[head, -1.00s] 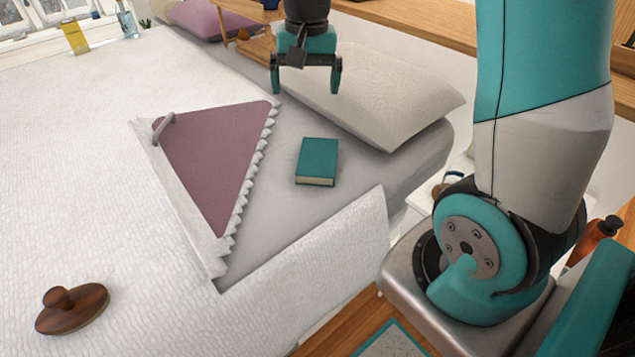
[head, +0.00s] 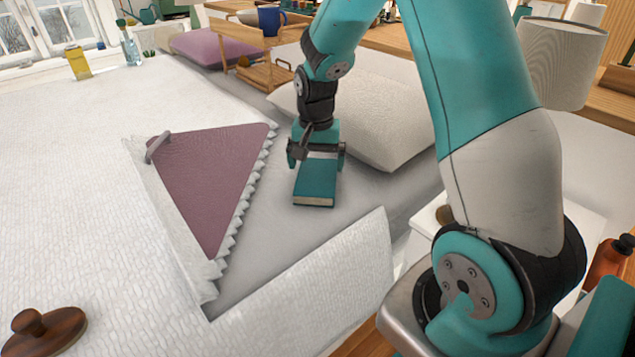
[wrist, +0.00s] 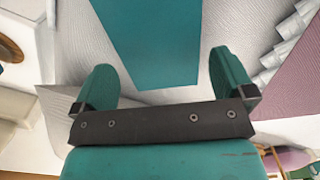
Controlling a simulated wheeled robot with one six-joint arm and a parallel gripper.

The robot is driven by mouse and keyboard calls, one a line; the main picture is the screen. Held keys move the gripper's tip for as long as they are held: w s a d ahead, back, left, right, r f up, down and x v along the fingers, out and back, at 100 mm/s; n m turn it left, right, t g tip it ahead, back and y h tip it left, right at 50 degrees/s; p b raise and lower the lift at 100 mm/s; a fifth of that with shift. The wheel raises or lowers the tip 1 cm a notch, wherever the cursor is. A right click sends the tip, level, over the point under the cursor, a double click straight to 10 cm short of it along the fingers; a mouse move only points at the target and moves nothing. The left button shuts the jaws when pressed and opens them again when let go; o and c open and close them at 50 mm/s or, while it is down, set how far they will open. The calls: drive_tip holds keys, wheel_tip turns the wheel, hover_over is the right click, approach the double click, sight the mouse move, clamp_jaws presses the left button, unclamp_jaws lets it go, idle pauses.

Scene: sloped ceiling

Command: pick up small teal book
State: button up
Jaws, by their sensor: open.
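The small teal book (head: 315,184) lies flat on the grey sheet of the bed, between the purple triangle of cloth and the pale pillow. My gripper (head: 316,160) is open, just above the far end of the book, with its fingers to the left and right of it. In the wrist view, the book (wrist: 155,40) shows between and beyond the open fingers of my gripper (wrist: 165,82). The far end of the book is partly hidden by my gripper in the head view. I cannot tell whether the fingers touch the book or the sheet.
A pale pillow (head: 385,115) lies close behind and right of my gripper. A purple cloth triangle (head: 212,180) with a ruffled edge lies to the left. A brown wooden lid-like object (head: 42,330) sits at front left. Grey sheet (head: 262,240) in front of the book is clear.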

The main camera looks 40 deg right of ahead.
sight(317, 176)
drive_tip(key=f, duration=0.4)
drive_tip(key=shift+s+a+f+b, duration=0.1)
drive_tip(key=shift+s+f+b, duration=0.1)
drive_tip(key=shift+b, duration=0.15)
drive_tip(key=c, duration=0.7)
drive_tip(key=shift+r, duration=0.15)
